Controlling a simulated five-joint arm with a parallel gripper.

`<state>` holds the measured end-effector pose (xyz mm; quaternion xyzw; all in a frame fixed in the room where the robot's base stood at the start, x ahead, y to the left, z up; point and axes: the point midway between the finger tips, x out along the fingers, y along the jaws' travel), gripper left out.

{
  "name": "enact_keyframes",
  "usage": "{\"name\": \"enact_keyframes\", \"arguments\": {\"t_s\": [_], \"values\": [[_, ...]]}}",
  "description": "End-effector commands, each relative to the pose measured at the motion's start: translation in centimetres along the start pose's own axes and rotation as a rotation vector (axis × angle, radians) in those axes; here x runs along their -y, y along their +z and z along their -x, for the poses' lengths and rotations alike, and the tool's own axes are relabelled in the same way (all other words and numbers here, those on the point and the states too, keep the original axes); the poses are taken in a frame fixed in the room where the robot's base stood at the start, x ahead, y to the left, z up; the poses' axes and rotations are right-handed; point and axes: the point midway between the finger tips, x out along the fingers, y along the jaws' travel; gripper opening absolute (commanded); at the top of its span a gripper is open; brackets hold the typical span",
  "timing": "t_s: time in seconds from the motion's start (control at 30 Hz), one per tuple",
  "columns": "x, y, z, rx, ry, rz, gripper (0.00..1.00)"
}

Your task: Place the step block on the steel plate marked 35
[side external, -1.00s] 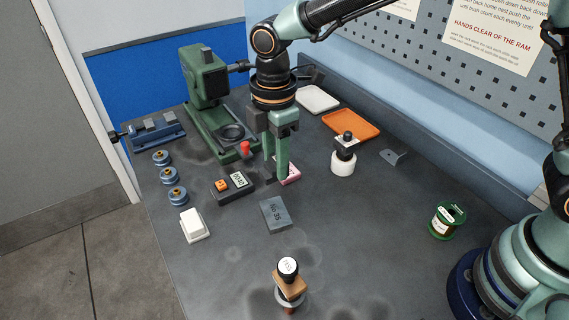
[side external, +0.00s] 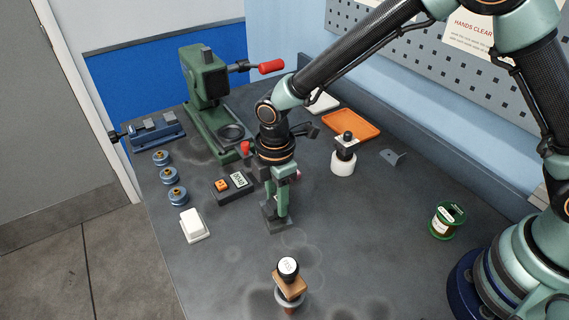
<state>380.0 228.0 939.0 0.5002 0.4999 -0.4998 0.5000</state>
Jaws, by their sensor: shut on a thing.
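The steel plate (side external: 276,229) lies flat on the bench below my gripper; only its near end shows clearly, and its marking is covered. My gripper (side external: 278,206) points down over the plate. It is shut on the dark grey step block (side external: 267,211), which shows as a small dark shape at the fingertips, mostly hidden by the fingers. I cannot tell whether the block touches the plate or hangs just above it.
A meter box (side external: 233,185) and a white block (side external: 194,225) lie to the left. A stamp with a wooden body (side external: 290,284) stands in front. A white-based post (side external: 344,160) and a green spool (side external: 446,220) stand right. A green press (side external: 207,95) is behind.

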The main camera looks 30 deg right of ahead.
Motion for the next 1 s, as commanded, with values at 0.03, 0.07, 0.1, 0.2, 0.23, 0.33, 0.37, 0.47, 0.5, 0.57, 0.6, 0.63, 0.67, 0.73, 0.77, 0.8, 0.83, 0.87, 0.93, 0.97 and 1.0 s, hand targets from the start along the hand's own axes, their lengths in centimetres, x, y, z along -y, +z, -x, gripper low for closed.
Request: {"name": "enact_keyframes", "arguments": {"t_s": [0.03,0.07,0.1,0.2,0.23,0.33,0.37,0.47,0.5,0.57,0.6,0.63,0.67,0.73,0.77,0.8,0.83,0.87,0.93,0.97,1.0], "values": [[-0.1,0.0,0.1,-0.001,0.002,0.0,0.0],[-0.1,0.0,0.0,-0.001,0.001,0.0,0.0],[0.0,0.0,-0.1,-0.001,0.001,0.0,0.0],[0.0,0.0,-0.3,0.0,-0.001,0.0,0.51],[0.0,0.0,-0.3,0.0,0.0,0.0,0.63],[0.0,0.0,-0.2,0.0,0.0,0.0,0.7],[0.0,0.0,-0.2,0.0,0.0,0.0,0.7],[0.0,0.0,-0.2,0.0,0.0,0.0,0.7],[0.0,0.0,-0.2,0.0,0.0,0.0,0.7],[0.0,0.0,-0.2,0.0,0.0,0.0,0.7],[0.0,0.0,-0.1,0.0,0.001,0.0,0.7],[0.0,0.0,0.1,-0.001,0.001,0.0,0.7],[-0.1,0.0,0.3,-0.001,0.002,0.0,0.7],[-0.1,-0.1,1.1,-0.002,0.003,0.0,0.7],[-0.1,-0.1,1.5,-0.002,0.003,0.0,0.7],[-0.1,-0.1,2.2,-0.003,0.005,0.0,0.7],[-0.1,-0.1,2.8,-0.002,0.004,0.0,0.7],[-0.1,-0.1,3.4,-0.003,0.006,0.0,0.7],[-0.1,-0.1,5.0,-0.004,0.006,0.0,0.7],[-0.1,-0.1,5.6,-0.003,0.005,0.0,0.7],[-0.1,-0.1,6.4,-0.003,0.005,0.0,0.7]]}}
